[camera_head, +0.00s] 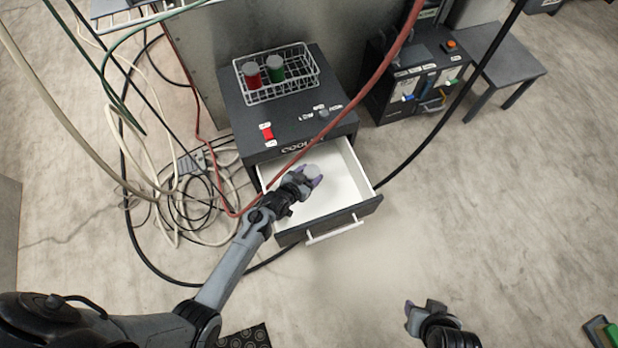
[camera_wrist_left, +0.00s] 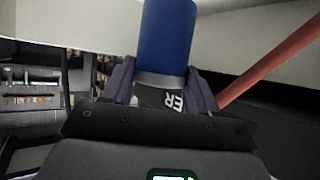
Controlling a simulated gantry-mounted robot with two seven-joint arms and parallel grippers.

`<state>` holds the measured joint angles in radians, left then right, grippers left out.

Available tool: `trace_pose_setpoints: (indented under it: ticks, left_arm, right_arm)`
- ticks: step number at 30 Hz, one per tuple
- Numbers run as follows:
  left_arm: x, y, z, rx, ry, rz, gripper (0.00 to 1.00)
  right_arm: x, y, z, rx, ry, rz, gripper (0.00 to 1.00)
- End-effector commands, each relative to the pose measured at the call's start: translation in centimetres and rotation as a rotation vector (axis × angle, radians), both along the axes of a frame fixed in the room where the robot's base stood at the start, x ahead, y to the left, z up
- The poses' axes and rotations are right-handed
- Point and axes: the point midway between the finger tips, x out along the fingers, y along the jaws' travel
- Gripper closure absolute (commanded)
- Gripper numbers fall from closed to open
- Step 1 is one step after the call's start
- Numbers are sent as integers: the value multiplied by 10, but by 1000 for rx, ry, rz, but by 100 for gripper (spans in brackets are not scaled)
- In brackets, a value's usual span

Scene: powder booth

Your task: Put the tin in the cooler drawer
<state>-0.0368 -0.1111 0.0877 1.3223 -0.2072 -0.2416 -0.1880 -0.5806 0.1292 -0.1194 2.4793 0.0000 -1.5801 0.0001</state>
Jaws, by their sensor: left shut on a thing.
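The tin shows as a blue cylinder (camera_wrist_left: 168,40) in the left wrist view and as a grey lid (camera_head: 312,172) in the head view. My left gripper (camera_head: 308,178) is shut on the tin, with a finger on each side of it (camera_wrist_left: 160,85). It holds the tin over the cooler drawer (camera_head: 345,215), which is pulled open and has a white inside. I cannot tell whether the tin touches the drawer floor. The cooler (camera_head: 235,115) is a dark box. My right gripper (camera_head: 422,306) is low in the head view, away from the cooler; its finger opening is unclear.
A red hose (camera_head: 350,105) crosses over the cooler and drawer. Loose cables (camera_head: 185,205) lie left. A dark cabinet (camera_head: 400,105) stands right.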

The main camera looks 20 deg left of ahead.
Motion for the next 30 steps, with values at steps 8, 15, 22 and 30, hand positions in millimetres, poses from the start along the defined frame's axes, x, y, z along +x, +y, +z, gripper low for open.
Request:
trace_pose_setpoints:
  ticks: [8, 15, 22, 30]
  left_arm:
    - [1, 0, -3, 0, -2, 0, 80]
    - [1, 0, -7, 0, -3, 0, 80]
    - [1, 0, -14, 0, -2, 0, 80]
    - [0, 0, -15, 0, 0, 0, 28]
  right_arm:
    - [0, 1, -4, 5, 0, -4, 57]
    - [0, 3, -6, 11, -1, -7, 57]
    - [0, 3, -8, 12, -1, -8, 57]
    - [0, 3, -8, 12, -1, -7, 57]
